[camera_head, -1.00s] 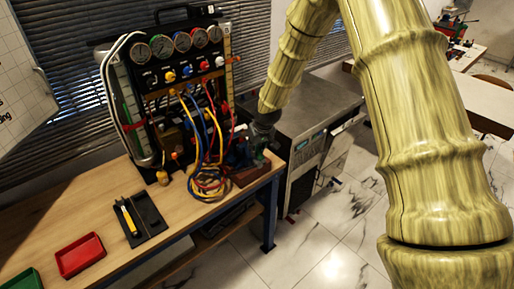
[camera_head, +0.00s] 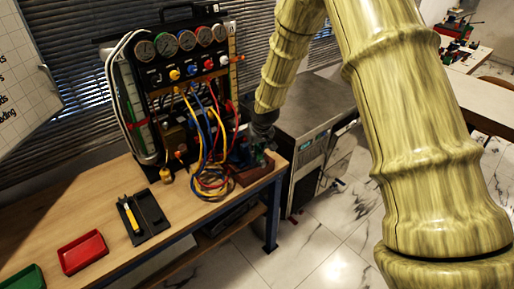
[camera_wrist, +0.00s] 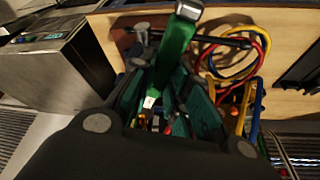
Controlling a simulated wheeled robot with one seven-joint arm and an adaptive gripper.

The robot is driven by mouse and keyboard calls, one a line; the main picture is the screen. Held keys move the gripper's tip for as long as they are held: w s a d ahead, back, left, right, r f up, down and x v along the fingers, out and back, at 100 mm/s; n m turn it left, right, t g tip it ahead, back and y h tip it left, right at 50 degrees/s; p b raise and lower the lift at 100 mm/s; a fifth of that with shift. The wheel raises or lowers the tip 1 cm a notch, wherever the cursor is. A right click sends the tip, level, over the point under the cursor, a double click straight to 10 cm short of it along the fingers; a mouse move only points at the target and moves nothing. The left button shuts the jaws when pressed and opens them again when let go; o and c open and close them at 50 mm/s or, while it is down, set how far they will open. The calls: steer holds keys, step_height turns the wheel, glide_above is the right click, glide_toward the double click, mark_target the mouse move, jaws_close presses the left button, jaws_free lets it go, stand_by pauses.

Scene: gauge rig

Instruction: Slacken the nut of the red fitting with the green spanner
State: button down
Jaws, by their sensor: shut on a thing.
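My gripper (camera_wrist: 165,100) is shut on the green spanner (camera_wrist: 176,50), whose green handle and pale metal end show between the fingers in the wrist view. In the head view my gripper (camera_head: 260,145) is low at the right front of the gauge panel, above the bench's right end. The spanner is too small there to make out clearly. A red fitting (camera_head: 230,107) seems to show on the panel's right side, left of my gripper. Its nut cannot be made out, and I cannot tell whether the spanner touches anything.
Blue, yellow and red hoses (camera_head: 211,185) hang in loops beside my gripper and show in the wrist view (camera_wrist: 255,85). A black holder (camera_head: 155,213) carries a yellow tool (camera_head: 131,217). Red (camera_head: 82,252) and green (camera_head: 24,278) trays stand at the left. A grey cabinet (camera_head: 310,110) stands right of the bench.

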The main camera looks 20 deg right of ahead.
mark_target(260, 156)
steer(key=shift+s, duration=2.45)
steer(key=shift+r, duration=0.15)
